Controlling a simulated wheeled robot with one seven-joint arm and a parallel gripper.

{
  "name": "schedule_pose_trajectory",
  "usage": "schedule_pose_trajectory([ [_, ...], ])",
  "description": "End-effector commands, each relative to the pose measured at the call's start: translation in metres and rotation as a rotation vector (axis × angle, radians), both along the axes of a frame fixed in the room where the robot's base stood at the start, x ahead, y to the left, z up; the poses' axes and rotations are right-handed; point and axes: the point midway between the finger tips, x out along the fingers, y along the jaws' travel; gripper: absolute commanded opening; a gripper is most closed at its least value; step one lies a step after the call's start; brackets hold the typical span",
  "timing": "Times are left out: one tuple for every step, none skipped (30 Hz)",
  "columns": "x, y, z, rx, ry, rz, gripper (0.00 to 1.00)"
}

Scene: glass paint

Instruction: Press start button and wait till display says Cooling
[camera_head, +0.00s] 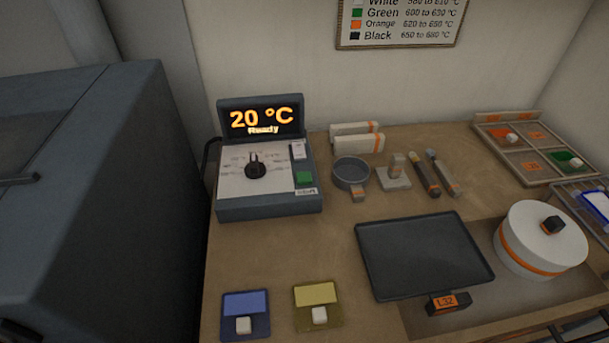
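The control unit (268,204) stands at the back left of the wooden table. Its display (262,119) reads "20 °C" and "Ready" in orange letters. A green button (304,178) sits on the right of its sloped panel, below a small white switch or label (297,151). A black dial (256,168) is in the middle of the panel. I cannot read the small lettering by the green button. My gripper is not clearly visible in the head view.
A large dark cabinet (95,190) stands left of the table (235,265). A black tray (424,254), a white lidded pot (541,243), a small pan (351,173), and blue (245,303) and yellow (317,294) pads occupy the table. Bare wood lies before the control unit.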

Motion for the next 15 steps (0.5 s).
schedule_pose_trajectory([
  [0.0, 0.0, 0.0, 0.0, 0.0, 0.0, 0.44],
  [0.0, 0.0, 0.0, 0.0, 0.0, 0.0, 0.41],
  [0.0, 0.0, 0.0, 0.0, 0.0, 0.0, 0.37],
  [0.0, 0.0, 0.0, 0.0, 0.0, 0.0, 0.34],
  [0.0, 0.0, 0.0, 0.0, 0.0, 0.0, 0.31],
  [0.0, 0.0, 0.0, 0.0, 0.0, 0.0, 0.27],
  [0.0, 0.0, 0.0, 0.0, 0.0, 0.0, 0.24],
  [0.0, 0.0, 0.0, 0.0, 0.0, 0.0, 0.22],
  [0.0, 0.0, 0.0, 0.0, 0.0, 0.0, 0.18],
  [0.0, 0.0, 0.0, 0.0, 0.0, 0.0, 0.15],
  [0.0, 0.0, 0.0, 0.0, 0.0, 0.0, 0.12],
  [0.0, 0.0, 0.0, 0.0, 0.0, 0.0, 0.08],
  [0.0, 0.0, 0.0, 0.0, 0.0, 0.0, 0.05],
  [0.0, 0.0, 0.0, 0.0, 0.0, 0.0, 0.02],
  [0.0, 0.0, 0.0, 0.0, 0.0, 0.0, 0.0],
])
